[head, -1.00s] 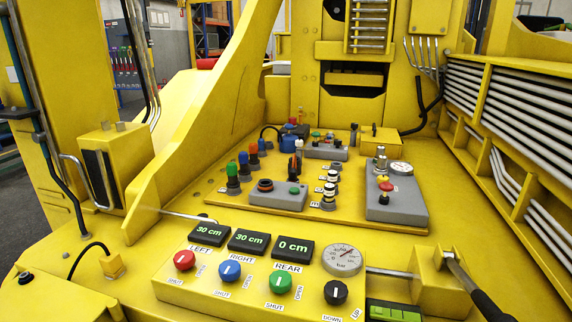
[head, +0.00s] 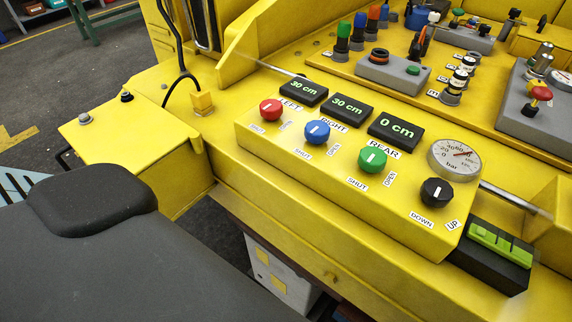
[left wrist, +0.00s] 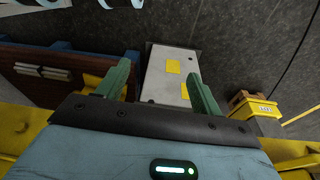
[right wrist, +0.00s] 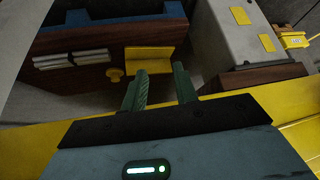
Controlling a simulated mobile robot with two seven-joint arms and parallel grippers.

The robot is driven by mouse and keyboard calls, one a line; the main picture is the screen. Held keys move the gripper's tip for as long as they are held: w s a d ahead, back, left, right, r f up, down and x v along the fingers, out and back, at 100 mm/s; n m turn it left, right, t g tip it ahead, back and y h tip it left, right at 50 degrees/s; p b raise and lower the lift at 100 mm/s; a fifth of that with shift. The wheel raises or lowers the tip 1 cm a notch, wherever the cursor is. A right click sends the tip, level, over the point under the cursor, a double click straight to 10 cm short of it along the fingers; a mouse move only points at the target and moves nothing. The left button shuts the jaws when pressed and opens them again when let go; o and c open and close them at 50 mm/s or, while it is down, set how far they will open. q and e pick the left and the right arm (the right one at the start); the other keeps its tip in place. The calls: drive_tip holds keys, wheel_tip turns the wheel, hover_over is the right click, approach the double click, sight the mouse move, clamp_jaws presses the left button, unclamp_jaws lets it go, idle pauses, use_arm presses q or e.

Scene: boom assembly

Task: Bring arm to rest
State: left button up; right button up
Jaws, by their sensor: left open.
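My left gripper (left wrist: 161,70) shows in the left wrist view with its two green fingers wide apart and nothing between them. My right gripper (right wrist: 160,70) shows in the right wrist view with its fingers apart by a smaller gap, also empty. Neither gripper shows in the head view. The yellow control panel (head: 300,140) carries red (head: 270,110), blue (head: 317,132), green (head: 372,158) and black (head: 436,191) knobs. Its displays read 30 cm, 30 cm and 0 cm. A round gauge (head: 454,159) sits at its right end.
Below the grippers, a light grey box with yellow labels (left wrist: 172,68) stands on the floor, and a brown wooden case (right wrist: 110,50) lies beside it. A yellow bin (left wrist: 256,108) is farther right. A green-topped black block (head: 494,252) adjoins the panel. Grey floor (head: 60,65) is open at upper left.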

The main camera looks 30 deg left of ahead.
use_arm(q)
wheel_tip(320, 180, down, 20)
drive_tip(key=d+t+h+b, duration=0.15)
drive_tip(key=t+b, duration=0.25)
drive_tip(key=b, duration=1)
use_arm(e)
wheel_tip(320, 180, down, 13)
drive_tip(key=s, duration=0.1)
use_arm(q)
drive_tip(key=w+r+t+p, duration=0.1)
drive_tip(key=w+r+p, duration=0.2)
drive_tip(key=r+p, duration=0.7)
drive_tip(key=w+r+t+p, duration=0.1)
drive_tip(key=w+r+p, duration=0.2)
drive_tip(key=r+p, duration=0.8)
drive_tip(key=shift+d+r+t, duration=0.15)
drive_tip(key=shift+r+t, duration=0.05)
drive_tip(key=shift+t, duration=0.1)
use_arm(e)
drive_tip(key=w+r+t, duration=0.1)
drive_tip(key=w+r, duration=0.1)
drive_tip(key=r, duration=0.8)
drive_tip(key=w+r, duration=0.3)
drive_tip(key=r, duration=0.8)
drive_tip(key=shift+w+t, duration=0.35)
drive_tip(key=shift+t, duration=0.05)
drive_tip(key=shift+s+a+f, duration=0.1)
drive_tip(key=shift+f, duration=0.05)
